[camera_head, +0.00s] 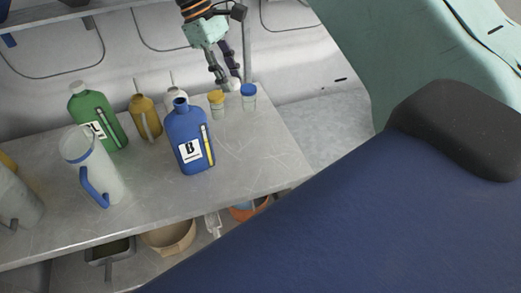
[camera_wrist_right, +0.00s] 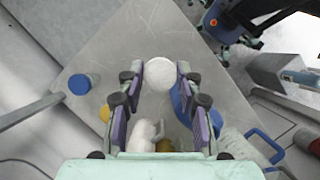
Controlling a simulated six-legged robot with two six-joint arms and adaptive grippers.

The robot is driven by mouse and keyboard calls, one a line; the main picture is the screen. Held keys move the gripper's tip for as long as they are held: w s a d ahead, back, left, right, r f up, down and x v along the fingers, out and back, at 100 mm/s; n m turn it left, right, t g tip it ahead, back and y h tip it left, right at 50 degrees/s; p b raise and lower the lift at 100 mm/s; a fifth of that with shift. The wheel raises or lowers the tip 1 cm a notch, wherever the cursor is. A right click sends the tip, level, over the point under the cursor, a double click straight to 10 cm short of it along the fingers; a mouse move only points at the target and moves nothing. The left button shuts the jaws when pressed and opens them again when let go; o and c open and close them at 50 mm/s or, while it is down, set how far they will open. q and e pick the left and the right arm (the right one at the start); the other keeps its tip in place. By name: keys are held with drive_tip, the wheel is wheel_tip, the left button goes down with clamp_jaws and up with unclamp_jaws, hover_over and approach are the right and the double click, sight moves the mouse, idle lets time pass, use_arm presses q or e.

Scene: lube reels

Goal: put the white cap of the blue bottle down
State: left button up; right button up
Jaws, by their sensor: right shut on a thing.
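The blue bottle (camera_head: 196,155) with a "B" label stands upright on the metal table (camera_head: 240,165), its neck open and bare. In the right wrist view the white cap (camera_wrist_right: 159,74) sits between the fingertips of the gripper (camera_wrist_right: 160,88). Part of the blue bottle (camera_wrist_right: 180,104) shows behind one finger there. Whether the cap touches the table is not clear. My left gripper is not in view.
A yellow-capped jar (camera_head: 217,105) and a blue-capped jar (camera_head: 249,98) stand close to the gripper. A green bottle (camera_head: 97,120), a yellow oil can (camera_head: 146,118), a white can (camera_head: 175,96) and a white jug (camera_head: 95,165) stand left.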

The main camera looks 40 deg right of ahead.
drive_tip(key=s+d+f+n+t+h+b, duration=0.1)
drive_tip(key=s+d+f+n+t+b, duration=0.1)
drive_tip(key=s+d+f+n, duration=0.35)
drive_tip(key=n+t+b, duration=0.1)
drive_tip(key=n+t, duration=0.2)
drive_tip(key=n, duration=0.6)
hover_over(262, 158)
drive_tip(key=a, duration=0.1)
drive_tip(key=shift+h, duration=0.4)
drive_tip(key=f, duration=1.5)
drive_tip(key=shift+s+a+f, duration=0.1)
drive_tip(key=shift+s+f, duration=0.1)
drive_tip(key=shift+f, duration=0.15)
wheel_tip(262, 158, down, 3)
drive_tip(key=shift+a, duration=0.1)
drive_tip(key=shift+f, duration=0.1)
drive_tip(key=shift+f+b, duration=0.15)
drive_tip(key=shift+b, duration=0.15)
